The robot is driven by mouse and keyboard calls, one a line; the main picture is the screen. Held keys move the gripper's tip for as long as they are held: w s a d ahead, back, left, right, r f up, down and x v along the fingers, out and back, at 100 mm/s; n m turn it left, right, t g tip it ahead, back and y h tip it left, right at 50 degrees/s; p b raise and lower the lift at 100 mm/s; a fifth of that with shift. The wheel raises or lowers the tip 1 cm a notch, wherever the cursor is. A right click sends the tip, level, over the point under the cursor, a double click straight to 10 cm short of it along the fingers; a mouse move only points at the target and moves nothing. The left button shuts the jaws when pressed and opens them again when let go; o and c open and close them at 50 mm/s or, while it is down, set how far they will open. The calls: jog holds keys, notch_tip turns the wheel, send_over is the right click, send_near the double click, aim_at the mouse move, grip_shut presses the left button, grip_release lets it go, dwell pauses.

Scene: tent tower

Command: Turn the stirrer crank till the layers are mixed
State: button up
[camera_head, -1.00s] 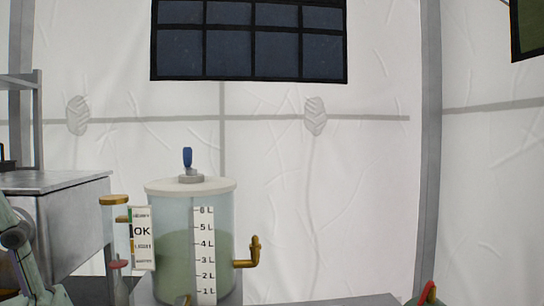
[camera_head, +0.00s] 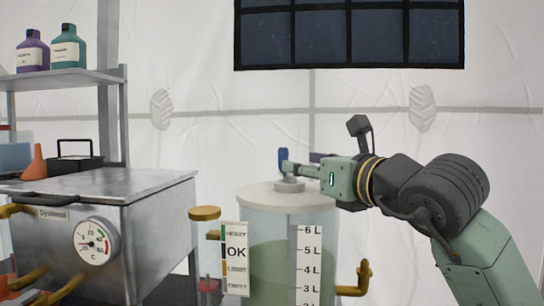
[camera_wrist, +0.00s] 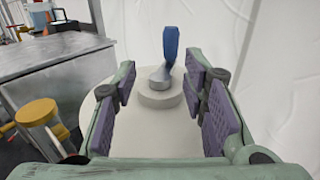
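The mixing tank (camera_head: 270,240) is a clear cylinder with a pale lid and a litre scale (camera_head: 307,262). Dull green liquid shows inside it; its lower part is cut off by the frame, and I cannot make out separate layers. The stirrer crank's blue handle (camera_head: 283,160) stands upright above the grey hub on the lid. My gripper (camera_head: 296,169) reaches in from the right at handle height. In the wrist view, the blue handle (camera_wrist: 171,46) is ahead, between the lines of the spread purple-padded fingers of my gripper (camera_wrist: 165,88). The fingers are open and empty.
A sight tube (camera_head: 206,255) with a brass cap and an OK label card (camera_head: 236,252) stand left of the tank. A brass tap (camera_head: 361,279) sticks out right. A metal box with a dial (camera_head: 97,240) and a shelf with bottles (camera_head: 65,78) are further left.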

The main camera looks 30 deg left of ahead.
aim_at(286, 158)
jog(key=shift+w+r+t, duration=0.2)
jog(key=shift+w+t, duration=0.2)
jog(key=shift+w, duration=0.25)
jog(key=shift+w+a+r+p, duration=0.1)
jog(key=shift+w+a+p, duration=0.1)
jog(key=shift+a+p, duration=0.15)
jog(key=p+x, duration=0.3)
jog(key=x, duration=0.5)
jog(key=shift+a, duration=0.1)
jog(key=shift+w+a+f+p, duration=0.25)
jog(key=shift+w+a+p, duration=0.15)
jog(key=shift+a, duration=0.1)
jog(key=shift+c, duration=0.5)
grip_shut()
